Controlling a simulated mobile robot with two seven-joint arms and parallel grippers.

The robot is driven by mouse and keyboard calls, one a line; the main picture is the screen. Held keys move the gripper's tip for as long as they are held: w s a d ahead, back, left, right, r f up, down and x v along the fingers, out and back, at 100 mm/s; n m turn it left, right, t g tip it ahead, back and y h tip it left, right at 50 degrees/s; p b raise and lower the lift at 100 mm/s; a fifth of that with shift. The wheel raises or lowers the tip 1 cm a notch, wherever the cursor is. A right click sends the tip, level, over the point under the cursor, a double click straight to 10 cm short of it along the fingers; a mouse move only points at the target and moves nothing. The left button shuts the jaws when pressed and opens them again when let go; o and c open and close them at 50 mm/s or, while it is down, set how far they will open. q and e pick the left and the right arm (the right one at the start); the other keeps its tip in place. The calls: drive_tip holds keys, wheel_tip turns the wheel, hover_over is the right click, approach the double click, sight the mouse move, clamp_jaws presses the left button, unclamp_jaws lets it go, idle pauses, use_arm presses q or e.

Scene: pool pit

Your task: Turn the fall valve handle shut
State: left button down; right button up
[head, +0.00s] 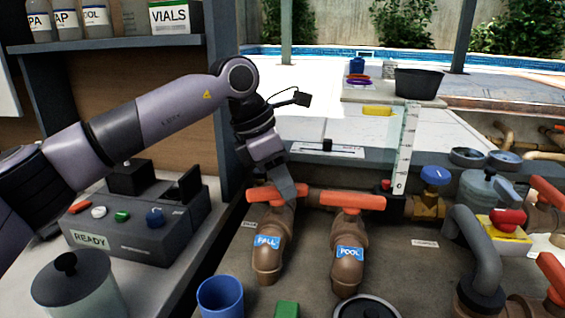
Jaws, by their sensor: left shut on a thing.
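The fall valve (268,262) is a brown pipe fitting with a blue FALL label, left of centre in the head view. Its orange handle (262,196) lies crosswise over the top of the fitting. My left gripper (285,188) comes down from above and is shut on this handle, right of its middle. The gripper covers part of the handle, and the fingertips are partly hidden. My right gripper is not in view.
The pool valve, with a similar orange handle (352,202), stands close on the right. A blue cup (220,298) and a green block (287,309) sit in front. A grey box marked READY (135,225) is at left. Grey pipes (486,265) stand at right.

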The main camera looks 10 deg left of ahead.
use_arm(q)
drive_tip(key=m+g+p, duration=0.1)
drive_tip(key=m+p, duration=0.1)
drive_tip(key=shift+s+m, duration=0.15)
drive_tip(key=shift+m, duration=0.15)
drive_tip(key=shift+p, duration=0.3)
drive_tip(key=shift+s+f+m+g+p, duration=0.15)
drive_tip(key=shift+m+g+p, duration=0.35)
drive_tip(key=shift+m, duration=0.6)
drive_tip(key=c, duration=1)
unclamp_jaws()
drive_tip(key=shift+v, duration=3.6)
